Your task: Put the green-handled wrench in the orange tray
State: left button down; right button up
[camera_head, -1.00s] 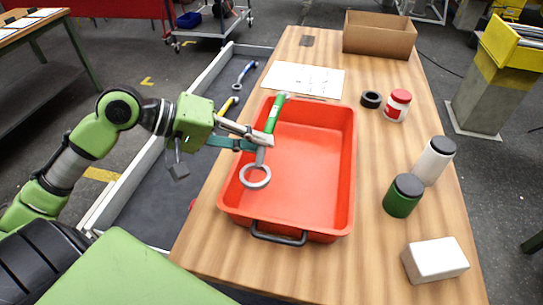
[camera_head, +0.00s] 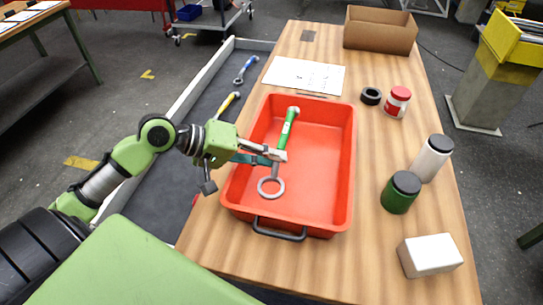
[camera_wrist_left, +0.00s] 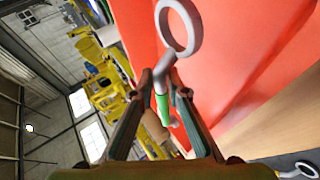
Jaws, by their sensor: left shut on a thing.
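The green-handled wrench (camera_head: 287,130) has a green grip and a grey ring end. My left gripper (camera_head: 279,156) is shut on it near the middle, between the grip and the ring. The wrench is over the inside of the orange tray (camera_head: 340,190), within its rim. I cannot tell whether it touches the tray floor. In the left wrist view the wrench's ring (camera_wrist_left: 178,28) shows large beyond the fingers (camera_wrist_left: 160,85), with the red-orange tray (camera_wrist_left: 235,50) behind. My right gripper is not in view.
A white sheet (camera_head: 304,75) lies behind the tray. A black ring (camera_head: 371,96), red-lidded jar (camera_head: 397,102), white bottle (camera_head: 433,158), green jar (camera_head: 401,192) and white box (camera_head: 429,255) stand to the right. A cardboard box (camera_head: 380,31) is at the back. Other tools lie in the dark bin (camera_head: 200,130) at left.

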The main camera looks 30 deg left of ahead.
pick_arm(q)
jog(key=shift+f, duration=0.55)
jog(key=c, duration=2)
grip_release()
jog(key=b+v, duration=0.1)
jog(key=v, duration=0.5)
jog(key=r+b+v, duration=0.1)
jog(key=v, duration=0.5)
jog(key=shift+r, duration=0.1)
